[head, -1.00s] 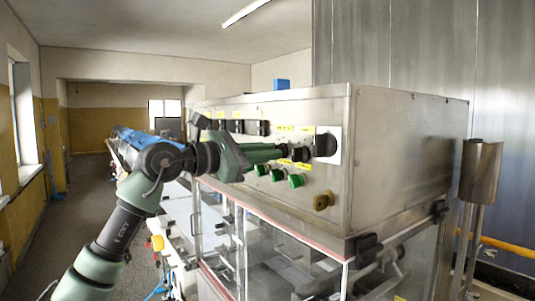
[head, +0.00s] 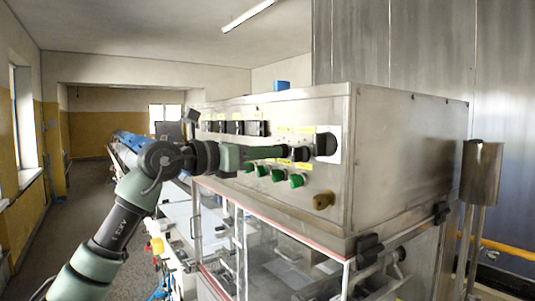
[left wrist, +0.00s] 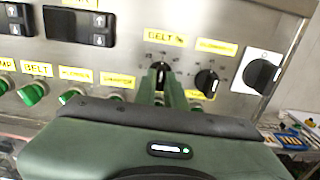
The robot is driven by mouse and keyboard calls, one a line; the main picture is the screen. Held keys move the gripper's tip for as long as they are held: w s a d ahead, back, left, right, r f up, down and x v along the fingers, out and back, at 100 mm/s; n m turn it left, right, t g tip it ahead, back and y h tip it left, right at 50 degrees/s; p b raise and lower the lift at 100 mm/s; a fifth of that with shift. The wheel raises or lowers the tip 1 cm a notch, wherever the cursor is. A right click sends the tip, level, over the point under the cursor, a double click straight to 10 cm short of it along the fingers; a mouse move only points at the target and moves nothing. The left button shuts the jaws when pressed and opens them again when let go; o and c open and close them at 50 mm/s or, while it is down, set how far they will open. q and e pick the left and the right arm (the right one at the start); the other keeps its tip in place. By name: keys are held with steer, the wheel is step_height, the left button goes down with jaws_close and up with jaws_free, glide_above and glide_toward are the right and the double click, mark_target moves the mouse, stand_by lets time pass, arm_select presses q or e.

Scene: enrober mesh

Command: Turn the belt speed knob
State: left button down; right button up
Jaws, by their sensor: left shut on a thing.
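The belt speed knob (left wrist: 160,67) is a small black knob on the steel control panel, under a yellow label reading "BELT %" (left wrist: 165,37). In the left wrist view the green fingers of my left gripper (left wrist: 161,86) are shut on it, one on each side. In the head view my left gripper (head: 281,153) reaches the panel from the left, and its fingers mostly hide the knob. My right gripper is not in view.
Close to the right are another black knob (left wrist: 207,82) and a large black switch (left wrist: 263,74) on a white plate. Black displays (left wrist: 79,26) are to the left. A brass-coloured fitting (head: 323,201) sticks out lower right.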

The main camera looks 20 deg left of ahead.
arm_select(q)
steer(key=shift+r, duration=0.15)
steer(key=c, duration=1.5)
jaws_free()
steer(key=shift+s+a, duration=0.1)
steer(key=b+v, duration=0.4)
steer(key=v, duration=0.3)
steer(key=shift+s+a, duration=0.2)
steer(key=shift+s, duration=0.1)
